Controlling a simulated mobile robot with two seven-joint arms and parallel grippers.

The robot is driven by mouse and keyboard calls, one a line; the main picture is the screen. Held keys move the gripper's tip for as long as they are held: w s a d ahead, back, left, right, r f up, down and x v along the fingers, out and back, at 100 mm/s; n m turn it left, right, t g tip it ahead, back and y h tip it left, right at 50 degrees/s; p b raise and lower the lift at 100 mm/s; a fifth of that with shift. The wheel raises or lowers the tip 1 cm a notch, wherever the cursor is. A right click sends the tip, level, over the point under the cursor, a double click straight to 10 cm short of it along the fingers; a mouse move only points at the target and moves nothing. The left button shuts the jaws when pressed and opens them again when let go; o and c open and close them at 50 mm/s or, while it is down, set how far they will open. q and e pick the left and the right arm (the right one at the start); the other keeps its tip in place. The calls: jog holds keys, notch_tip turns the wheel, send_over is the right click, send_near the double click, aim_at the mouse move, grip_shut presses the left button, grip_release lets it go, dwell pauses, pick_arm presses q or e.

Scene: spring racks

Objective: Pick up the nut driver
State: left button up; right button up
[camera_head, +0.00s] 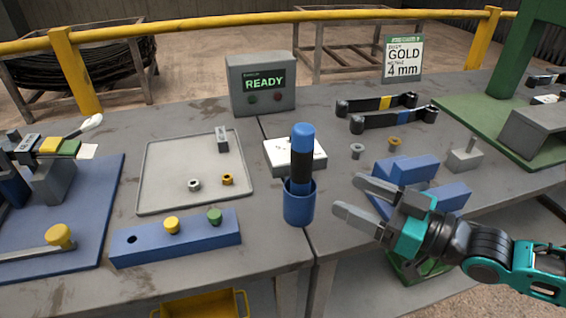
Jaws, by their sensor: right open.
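The nut driver (302,158), with a blue top and a black grip, stands upright in a blue cup (299,205) near the table's front edge. Its lower end is hidden inside the cup. My right gripper (349,195) reaches in from the right, to the right of the cup. Its two fingers are spread and point left toward the cup. Nothing is between them, and they appear apart from the cup and the driver. My left gripper is not in view.
A white box (295,155) stands behind the driver. A grey tray (150,195) and a blue block with colored knobs (178,241) lie to the left. Blue blocks (405,170) sit just behind my right gripper. A READY display box (261,85) stands at the back.

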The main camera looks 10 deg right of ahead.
aim_at(293, 166)
jog(key=shift+b+x, duration=0.6)
jog(key=shift+x, duration=5.95)
jog(key=c, duration=1.1)
jog(key=shift+r, duration=0.2)
jog(key=shift+c, duration=0.9)
